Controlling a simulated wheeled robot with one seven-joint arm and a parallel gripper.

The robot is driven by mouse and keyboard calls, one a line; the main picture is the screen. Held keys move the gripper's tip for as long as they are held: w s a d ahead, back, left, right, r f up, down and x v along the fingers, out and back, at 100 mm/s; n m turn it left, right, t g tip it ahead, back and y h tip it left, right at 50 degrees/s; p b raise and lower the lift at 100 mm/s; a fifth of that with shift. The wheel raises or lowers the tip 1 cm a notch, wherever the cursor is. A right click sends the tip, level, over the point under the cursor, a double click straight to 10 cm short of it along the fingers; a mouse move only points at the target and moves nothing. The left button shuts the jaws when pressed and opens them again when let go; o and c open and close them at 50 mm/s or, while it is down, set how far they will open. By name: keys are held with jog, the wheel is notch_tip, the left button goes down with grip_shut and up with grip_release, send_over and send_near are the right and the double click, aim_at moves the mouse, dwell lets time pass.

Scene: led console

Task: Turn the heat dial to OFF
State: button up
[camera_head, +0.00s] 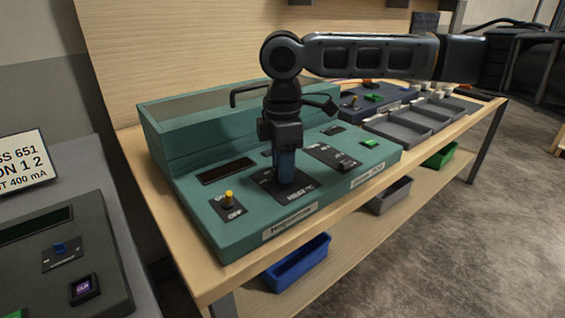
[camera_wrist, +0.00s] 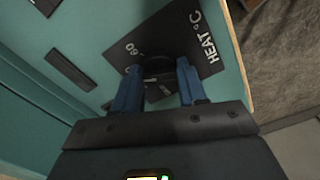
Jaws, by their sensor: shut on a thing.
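The heat dial (camera_wrist: 158,68) is a dark round knob on a black plate marked HEAT °C (camera_wrist: 205,45) in the wrist view. A "60" shows on the plate; the OFF mark of this dial and its pointer cannot be made out. My gripper (camera_wrist: 158,85) has its blue fingers on both sides of the dial, shut on it. In the head view my gripper (camera_head: 286,178) points straight down onto the black heat plate (camera_head: 266,184) on the teal console (camera_head: 210,225). The fingers hide the dial there.
A yellow switch (camera_head: 229,197) marked OFF sits left of my gripper. A black plate (camera_head: 331,157) and a green button (camera_head: 370,143) lie to its right. Grey trays (camera_head: 400,127) stand further right on the wooden bench. A dark console (camera_head: 65,260) stands at the lower left.

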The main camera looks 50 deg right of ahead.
jog(key=shift+n+p, duration=0.35)
jog(key=shift+n, duration=0.15)
jog(key=n+p, duration=0.1)
jog(key=n, duration=0.1)
jog(key=shift+r+n+p, duration=0.1)
jog(key=shift+n+p, duration=0.2)
jog(key=shift+n, duration=0.1)
jog(key=n, duration=0.4)
jog(key=shift+n+p, duration=0.3)
jog(key=n, duration=0.4)
jog(key=shift+n+b, duration=0.3)
jog(key=shift+b, duration=0.05)
jog(key=n+b, duration=0.1)
jog(key=n, duration=0.3)
jog(key=shift+n, duration=0.4)
jog(key=shift+b, duration=0.3)
jog(key=o, duration=1.1)
jog(key=shift+c, duration=0.2)
